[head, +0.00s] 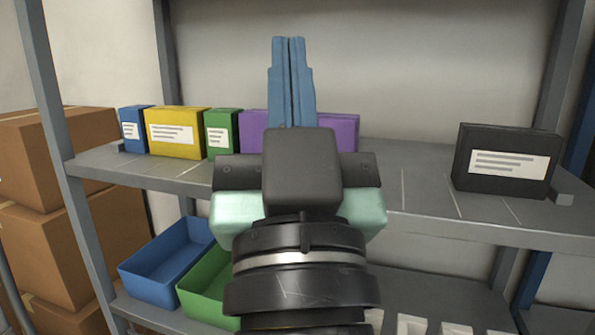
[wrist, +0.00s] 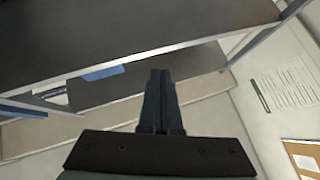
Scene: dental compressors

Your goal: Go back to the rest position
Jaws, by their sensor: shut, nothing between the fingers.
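My gripper (head: 289,42) stands upright in the middle of the head view, in front of the shelf unit, with its blue fingers together and nothing between them. In the wrist view my gripper (wrist: 160,75) also shows its two fingers side by side, pointing toward the shelf unit. The gripper and wrist hide the middle of the upper shelf and part of a purple box (head: 345,129).
The grey upper shelf (head: 400,190) holds a blue box (head: 134,130), a yellow box (head: 175,131), a green box (head: 222,133) and a black box (head: 506,161). Below are a blue bin (head: 165,268) and a green bin (head: 208,290). Cardboard boxes (head: 80,160) stand left.

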